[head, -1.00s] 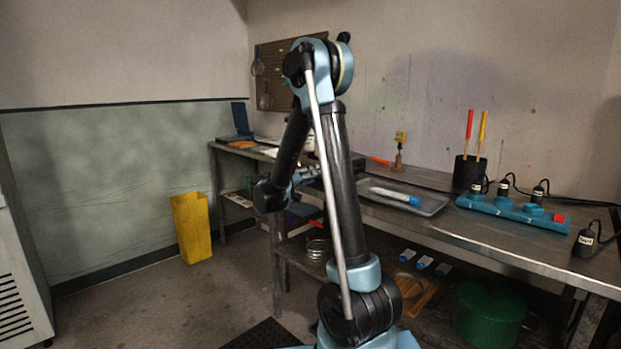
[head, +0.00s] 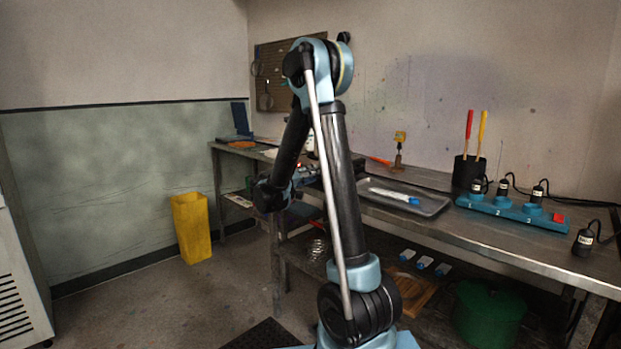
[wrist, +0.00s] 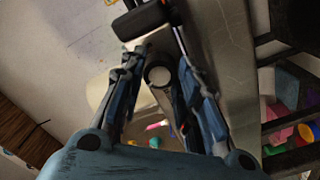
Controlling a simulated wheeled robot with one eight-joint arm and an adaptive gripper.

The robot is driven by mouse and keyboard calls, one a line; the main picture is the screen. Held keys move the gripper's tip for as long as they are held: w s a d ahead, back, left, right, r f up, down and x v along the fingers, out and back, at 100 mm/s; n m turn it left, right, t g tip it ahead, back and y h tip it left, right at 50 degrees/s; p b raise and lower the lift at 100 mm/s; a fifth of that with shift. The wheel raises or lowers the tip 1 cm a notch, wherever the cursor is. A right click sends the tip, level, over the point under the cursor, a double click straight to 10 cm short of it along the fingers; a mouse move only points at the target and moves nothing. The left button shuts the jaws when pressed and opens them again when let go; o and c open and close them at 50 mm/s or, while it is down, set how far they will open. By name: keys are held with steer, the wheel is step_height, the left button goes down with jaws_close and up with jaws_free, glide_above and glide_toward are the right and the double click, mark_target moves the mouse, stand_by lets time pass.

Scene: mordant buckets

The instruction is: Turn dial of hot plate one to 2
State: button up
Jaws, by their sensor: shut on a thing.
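In the head view my gripper (head: 308,174) is at the bench edge, mostly hidden behind my arm. A small red light (head: 299,165) shows beside it. The hot plates are largely hidden by my arm there, and their dial marks are not legible.
The bench (head: 440,228) carries a metal tray (head: 432,206), a blue socket strip (head: 500,208) with black plugs, and a black holder (head: 466,172) with red and yellow handles. A green pot (head: 488,315) stands below. A yellow bin (head: 191,228) stands left, with open floor around it.

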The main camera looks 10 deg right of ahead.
steer(key=shift+a, duration=0.1)
steer(key=o, duration=0.8)
steer(key=shift+w+f, duration=0.1)
steer(key=v, duration=1.2)
